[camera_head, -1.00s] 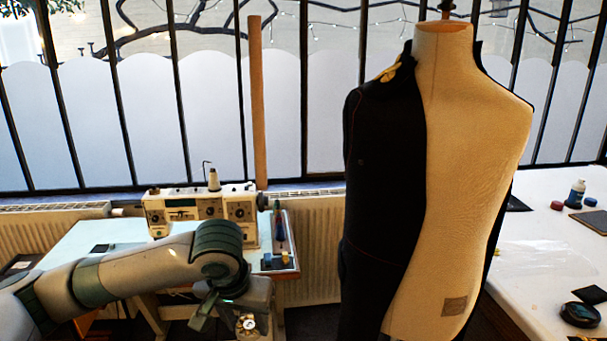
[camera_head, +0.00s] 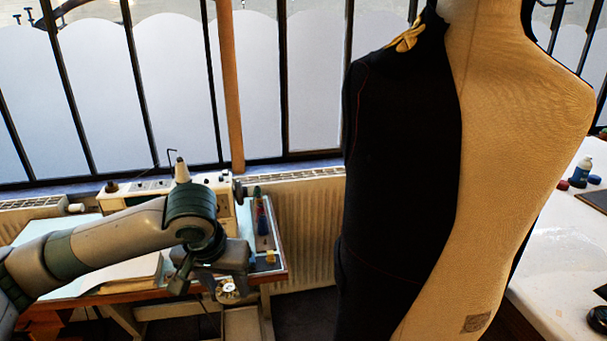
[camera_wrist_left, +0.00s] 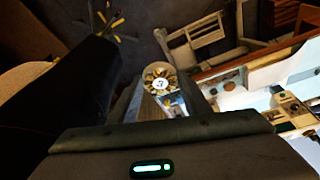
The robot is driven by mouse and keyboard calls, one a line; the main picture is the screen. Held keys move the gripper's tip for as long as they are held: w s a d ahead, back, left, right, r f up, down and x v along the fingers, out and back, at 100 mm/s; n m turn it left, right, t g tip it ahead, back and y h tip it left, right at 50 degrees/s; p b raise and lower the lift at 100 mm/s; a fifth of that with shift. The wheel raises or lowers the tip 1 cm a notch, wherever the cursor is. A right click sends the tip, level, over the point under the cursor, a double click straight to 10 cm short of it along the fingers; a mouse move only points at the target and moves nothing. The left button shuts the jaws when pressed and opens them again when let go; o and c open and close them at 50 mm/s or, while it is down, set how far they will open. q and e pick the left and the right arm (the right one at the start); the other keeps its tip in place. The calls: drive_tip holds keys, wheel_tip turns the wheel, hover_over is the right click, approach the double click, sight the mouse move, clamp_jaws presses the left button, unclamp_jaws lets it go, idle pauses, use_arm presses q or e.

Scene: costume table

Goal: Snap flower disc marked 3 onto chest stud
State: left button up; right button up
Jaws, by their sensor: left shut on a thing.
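A pale flower disc (camera_wrist_left: 160,72) with gold petals and a dark mark on a white centre sits between the fingertips of my left gripper (camera_head: 207,288) in the left wrist view. The mark appears turned, and I cannot read it for sure. The disc shows small in the head view (camera_head: 229,289). My left gripper is shut on it, left of the dress form and apart from it. The black half jacket (camera_head: 400,170) covers the left half of the beige dress form (camera_head: 520,150). I cannot make out a chest stud on it. My right gripper is out of view.
A yellow ornament (camera_head: 408,40) sits on the jacket's shoulder. A sewing machine (camera_head: 222,200) stands on a table behind my left arm. A white table (camera_head: 570,260) stands at the right. Open space lies between my gripper and the jacket.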

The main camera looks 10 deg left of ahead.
use_arm(q)
drive_tip(key=shift+s, duration=0.1)
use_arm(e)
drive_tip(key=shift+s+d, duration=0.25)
use_arm(q)
drive_tip(key=shift+d, duration=0.1)
